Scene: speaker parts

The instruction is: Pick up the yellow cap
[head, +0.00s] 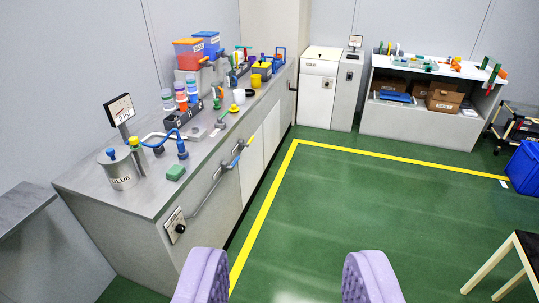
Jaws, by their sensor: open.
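My gripper (286,278) is at the bottom edge of the head view, its two purple fingers wide apart with only green floor between them. Several small yellow things are on the long grey counter (215,145) at the left. A yellow cup-like piece (256,80) stands near the counter's far end, beside a white cup (239,96). Smaller yellow parts (134,141) are at the glue can (119,169). I cannot tell which of these is the yellow cap. My gripper is well short of all of them and touches nothing.
Colored jars (181,97), red and blue bins (188,54) and a green block (176,172) crowd the counter. A white cabinet (317,88), shelf with boxes (443,97), blue crate (525,168) and stool (515,262) edge the clear green floor.

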